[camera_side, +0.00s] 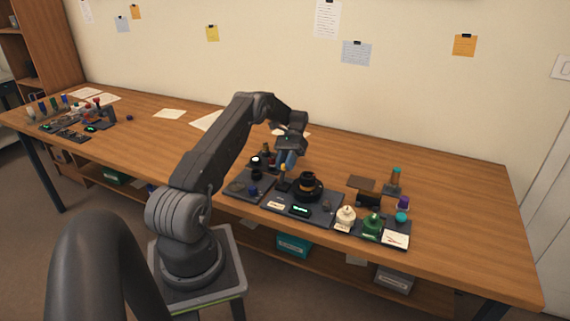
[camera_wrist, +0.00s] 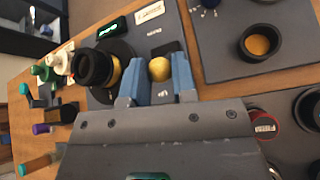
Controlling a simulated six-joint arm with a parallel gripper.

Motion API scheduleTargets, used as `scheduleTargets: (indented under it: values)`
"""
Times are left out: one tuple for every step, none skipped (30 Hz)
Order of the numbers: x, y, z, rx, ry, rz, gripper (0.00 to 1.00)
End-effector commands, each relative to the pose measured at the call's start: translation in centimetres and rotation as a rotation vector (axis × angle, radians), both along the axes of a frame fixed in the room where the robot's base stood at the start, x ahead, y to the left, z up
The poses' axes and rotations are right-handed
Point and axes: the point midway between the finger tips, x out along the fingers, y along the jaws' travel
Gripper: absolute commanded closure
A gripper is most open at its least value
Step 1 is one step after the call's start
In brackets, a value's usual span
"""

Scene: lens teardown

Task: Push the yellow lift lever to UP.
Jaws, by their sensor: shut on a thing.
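The yellow lift lever's round knob (camera_wrist: 160,69) sits between my gripper's two blue fingers (camera_wrist: 162,78) in the wrist view, with both fingers against its sides. In the side view my gripper (camera_side: 286,162) reaches down to the lever (camera_side: 283,170) at the back left of the dark central station board (camera_side: 325,215). My gripper is shut on the knob. The lever's lower part is mostly hidden in the wrist view. The black lens (camera_side: 307,184) stands on its round base just right of the lever; it also shows in the wrist view (camera_wrist: 92,67). I cannot read an UP mark.
A lit green display (camera_side: 300,211) is at the board's front. A dark tray (camera_side: 247,185) with small parts lies left. White (camera_side: 345,217) and green (camera_side: 372,223) bottles stand right. Bare wood lies farther right.

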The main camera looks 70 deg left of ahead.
Motion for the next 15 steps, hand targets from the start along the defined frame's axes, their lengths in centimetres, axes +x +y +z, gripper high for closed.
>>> scheduleTargets:
  values:
    - [-0.11,-0.16,-0.35,-0.005,0.006,-0.002,1.0]
    - [-0.11,-0.17,-0.36,-0.005,0.006,-0.002,1.0]
    - [-0.12,-0.18,-0.37,-0.006,0.007,-0.002,1.0]
    - [-0.12,-0.19,-0.38,-0.006,0.007,-0.002,1.0]
    - [-0.13,-0.19,-0.38,-0.006,0.007,-0.002,1.0]
    - [-0.13,-0.2,-0.4,-0.006,0.007,-0.002,1.0]
    - [-0.13,-0.2,-0.41,-0.007,0.007,-0.002,0.72]
    - [-0.13,-0.21,-0.42,-0.007,0.007,-0.002,0.69]
    - [-0.13,-0.2,-0.39,-0.006,0.006,-0.002,0.65]
    - [-0.12,-0.17,-0.36,-0.006,0.006,-0.001,0.62]
    - [-0.11,-0.17,-0.33,-0.006,0.006,-0.001,0.59]
    - [-0.1,-0.15,-0.29,-0.004,0.005,-0.002,0.55]
    - [-0.09,-0.15,-0.27,-0.004,0.004,-0.002,0.53]
    - [-0.09,-0.14,-0.25,-0.004,0.004,-0.002,0.5]
    - [-0.08,-0.12,-0.24,-0.003,0.004,-0.001,0.49]
